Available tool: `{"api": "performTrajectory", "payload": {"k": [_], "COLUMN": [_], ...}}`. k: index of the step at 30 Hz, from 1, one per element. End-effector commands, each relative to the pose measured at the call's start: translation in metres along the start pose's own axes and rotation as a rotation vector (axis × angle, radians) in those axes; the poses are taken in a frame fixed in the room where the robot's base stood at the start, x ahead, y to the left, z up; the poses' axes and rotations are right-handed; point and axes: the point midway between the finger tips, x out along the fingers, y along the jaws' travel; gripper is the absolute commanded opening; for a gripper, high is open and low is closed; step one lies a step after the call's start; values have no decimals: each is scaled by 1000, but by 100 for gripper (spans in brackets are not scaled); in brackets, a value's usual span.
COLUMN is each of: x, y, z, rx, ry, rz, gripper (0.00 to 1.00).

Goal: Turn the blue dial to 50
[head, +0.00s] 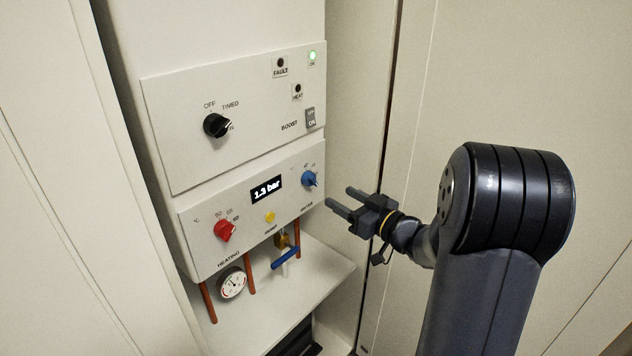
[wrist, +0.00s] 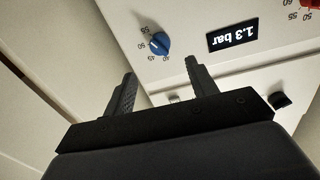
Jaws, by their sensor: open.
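The blue dial (head: 309,179) is on the right of the boiler's lower panel, with small numbers around it. In the wrist view the blue dial (wrist: 159,43) appears upside down, with a pale pointer mark and numbers such as 40, 45 and 50 beside it. I cannot tell its exact setting. My gripper (head: 342,198) is open and empty, a little to the right of and below the dial, apart from it. In the wrist view my two fingers (wrist: 160,78) are spread, with the dial beyond their tips.
A display (head: 266,188) reading 1.3 bar, a yellow button (head: 269,217) and a red dial (head: 225,230) share the lower panel. A black knob (head: 216,125) is above. A gauge (head: 232,283), copper pipes and a blue valve handle (head: 285,258) are below. A wall stands close on the right.

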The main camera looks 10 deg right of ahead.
Motion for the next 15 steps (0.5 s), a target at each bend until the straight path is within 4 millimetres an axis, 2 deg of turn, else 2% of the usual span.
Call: {"api": "performTrajectory", "payload": {"k": [9, 15], "x": [61, 86], "y": [-1, 0], "z": [-1, -1], "rx": [1, 0], "ry": [-1, -1], "rz": [-2, 1], "gripper": [55, 55]}}
